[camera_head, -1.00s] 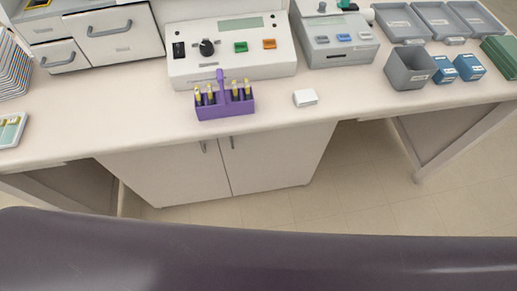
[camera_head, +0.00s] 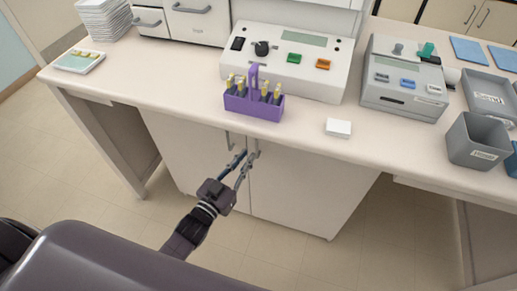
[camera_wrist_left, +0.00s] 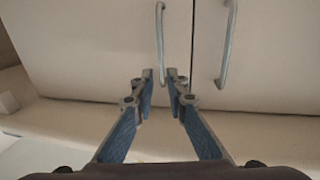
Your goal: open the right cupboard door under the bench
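The cupboard's right door (camera_head: 300,190) is shut flush beside the left door (camera_head: 190,155) under the bench. In the left wrist view the right door (camera_wrist_left: 270,55) carries a curved metal handle (camera_wrist_left: 229,45). The left door's handle (camera_wrist_left: 160,35) appears between my fingertips in that picture; contact is not clear. My left gripper (camera_head: 248,154) is open, with its fingers pointing at the doors near the seam. It also shows in the left wrist view (camera_wrist_left: 160,75), with the right handle to the right of both fingers. My right gripper is not in view.
The bench top (camera_head: 180,85) overhangs the doors. A purple rack (camera_head: 255,105) with yellow-topped bottles stands near its front edge above my gripper. A white block (camera_head: 338,128) lies to its right. The floor (camera_head: 110,190) in front is clear.

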